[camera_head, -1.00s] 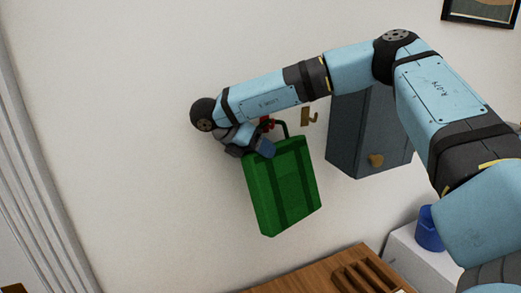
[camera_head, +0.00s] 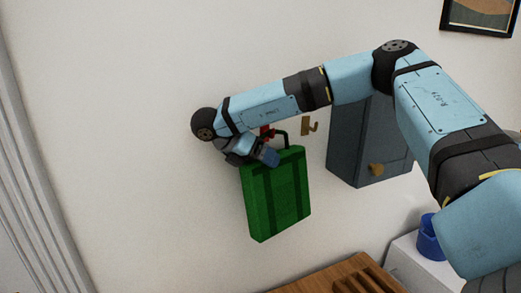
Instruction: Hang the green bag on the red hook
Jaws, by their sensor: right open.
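The green bag (camera_head: 276,195) hangs against the white wall, slightly tilted, with darker green straps down its front. Its dark handle (camera_head: 286,136) rises from the top edge and reaches toward the red hook (camera_head: 267,131). The hook is partly hidden by my right arm, and the contact between handle and hook is hard to make out. My right gripper (camera_head: 267,157) is open, at the top left of the bag, overlapping its upper edge in the view. My left gripper is not in view.
A brass hook (camera_head: 309,125) is on the wall right of the red one. A grey-blue wall cabinet (camera_head: 362,140) hangs further right. Below are a wooden table (camera_head: 318,282) and a blue container (camera_head: 430,240) on a white unit. The wall at left is clear.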

